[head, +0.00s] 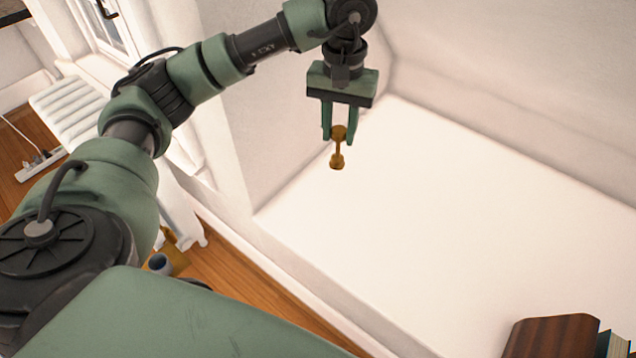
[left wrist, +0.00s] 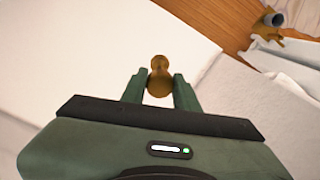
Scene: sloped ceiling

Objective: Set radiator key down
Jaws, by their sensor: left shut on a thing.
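The radiator key (head: 338,150) is a small brass-coloured piece with a rounded top and a knob at its lower end. My left gripper (head: 338,136) is shut on its upper part, and the key hangs down from the fingers in front of the white ledge (head: 440,220). In the left wrist view the key (left wrist: 159,75) sits between the two green fingertips (left wrist: 159,88), its far end pointing away. I cannot tell whether its lower end touches the white surface. My right gripper is not in view.
A dark wooden box-like object (head: 552,336) and books (head: 614,344) stand at the ledge's lower right. The rest of the ledge is bare. A white radiator (head: 72,112) is at the left. A brass-coloured fitting (head: 178,256) is low by the wooden floor.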

